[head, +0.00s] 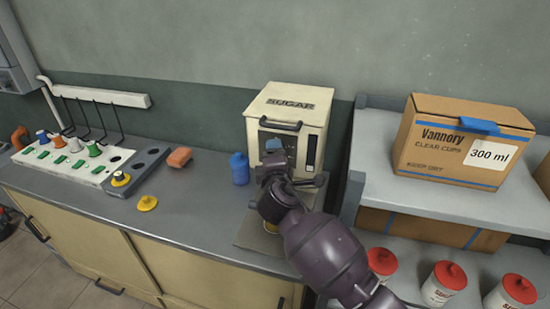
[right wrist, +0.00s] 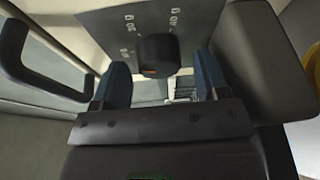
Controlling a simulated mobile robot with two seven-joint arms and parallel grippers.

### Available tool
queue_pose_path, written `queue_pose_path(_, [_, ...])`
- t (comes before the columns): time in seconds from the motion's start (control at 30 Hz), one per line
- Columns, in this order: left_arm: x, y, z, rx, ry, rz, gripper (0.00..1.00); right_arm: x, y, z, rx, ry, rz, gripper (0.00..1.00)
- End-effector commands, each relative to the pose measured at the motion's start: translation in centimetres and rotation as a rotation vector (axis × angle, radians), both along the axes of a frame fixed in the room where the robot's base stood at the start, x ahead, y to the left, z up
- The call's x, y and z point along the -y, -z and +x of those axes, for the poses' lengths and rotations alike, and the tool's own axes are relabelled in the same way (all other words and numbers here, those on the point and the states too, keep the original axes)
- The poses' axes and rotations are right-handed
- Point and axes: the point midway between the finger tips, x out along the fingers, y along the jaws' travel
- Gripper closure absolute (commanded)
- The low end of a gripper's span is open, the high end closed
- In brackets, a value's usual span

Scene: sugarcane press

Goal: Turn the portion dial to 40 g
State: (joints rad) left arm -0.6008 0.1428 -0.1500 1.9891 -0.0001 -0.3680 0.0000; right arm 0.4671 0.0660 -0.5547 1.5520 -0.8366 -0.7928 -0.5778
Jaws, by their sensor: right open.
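The cream sugar dispenser (head: 287,101), marked SUGAR, stands at the counter's right end. Its black portion dial (right wrist: 158,54) is on a grey panel (right wrist: 200,20) in the right wrist view. An orange mark shows on the dial's lower edge. Turned labels sit around it, seemingly a 30 at left and a 40 at right. My right gripper (right wrist: 160,75) is open, its blue fingers on either side of the dial with visible gaps. In the head view, my right gripper (head: 273,147) is at the dispenser's front and hides the dial. My left gripper is not in view.
A black handle (right wrist: 40,60) is left of my fingers in the right wrist view. A blue container (head: 239,169) stands left of the dispenser. Farther left are a grey rack (head: 139,172) and a yellow lid (head: 147,203). A shelf (head: 395,191) with a cardboard box (head: 450,145) is at right.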

Motion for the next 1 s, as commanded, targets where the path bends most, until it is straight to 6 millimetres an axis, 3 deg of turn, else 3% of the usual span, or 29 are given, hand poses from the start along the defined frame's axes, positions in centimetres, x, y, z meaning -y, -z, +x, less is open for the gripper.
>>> queue_pose_path(0.27, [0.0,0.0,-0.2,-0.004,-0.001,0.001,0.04,0.1,-0.1,-1.9,0.0,0.0,0.001,0.32])
queue_pose_path(0.7, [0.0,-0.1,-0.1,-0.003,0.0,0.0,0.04,0.2,-0.5,-9.2,-0.002,0.0,0.001,0.32])
queue_pose_path(1.0, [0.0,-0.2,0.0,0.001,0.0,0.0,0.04,0.1,-0.7,-10.8,0.0,0.0,0.0,0.32])
